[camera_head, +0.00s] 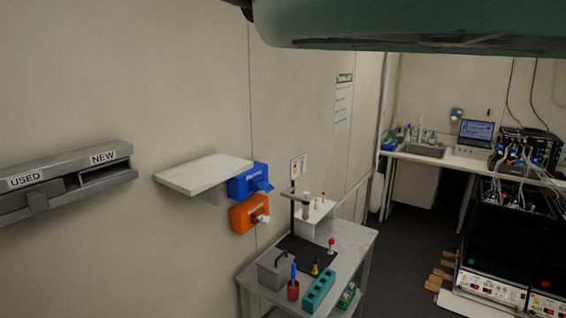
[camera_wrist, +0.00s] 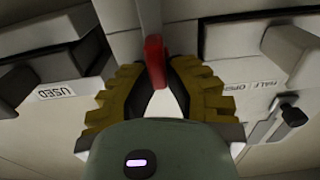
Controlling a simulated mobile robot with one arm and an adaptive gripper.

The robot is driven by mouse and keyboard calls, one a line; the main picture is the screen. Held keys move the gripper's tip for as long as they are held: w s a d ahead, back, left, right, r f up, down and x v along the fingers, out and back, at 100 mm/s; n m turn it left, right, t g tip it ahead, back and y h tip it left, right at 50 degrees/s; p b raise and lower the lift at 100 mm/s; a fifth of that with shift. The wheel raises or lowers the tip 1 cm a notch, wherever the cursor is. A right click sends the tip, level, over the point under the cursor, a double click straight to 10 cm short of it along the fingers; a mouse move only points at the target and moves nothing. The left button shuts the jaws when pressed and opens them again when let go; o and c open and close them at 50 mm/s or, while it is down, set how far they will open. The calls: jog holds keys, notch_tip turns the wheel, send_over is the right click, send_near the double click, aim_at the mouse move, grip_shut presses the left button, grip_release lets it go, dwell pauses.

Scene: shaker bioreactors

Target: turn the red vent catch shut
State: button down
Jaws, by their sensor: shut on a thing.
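The red vent catch (camera_wrist: 154,62) shows in the wrist view as a narrow upright red piece at the top middle. A pale bar runs up from behind it. My gripper (camera_wrist: 158,78) has its two ridged yellow-brown fingers on either side of the catch, closed on it. The catch is not visible in the head view, and neither are my gripper's fingers.
In the wrist view, a label reading USED (camera_wrist: 56,91) is at left and a dark knob (camera_wrist: 292,115) at right. In the head view, a grey wall unit (camera_head: 70,180) and white shelf (camera_head: 203,173) stick out from the wall.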

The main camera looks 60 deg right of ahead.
jog(key=b, duration=0.3)
jog(key=shift+d+f, duration=0.1)
jog(key=shift+f, duration=0.2)
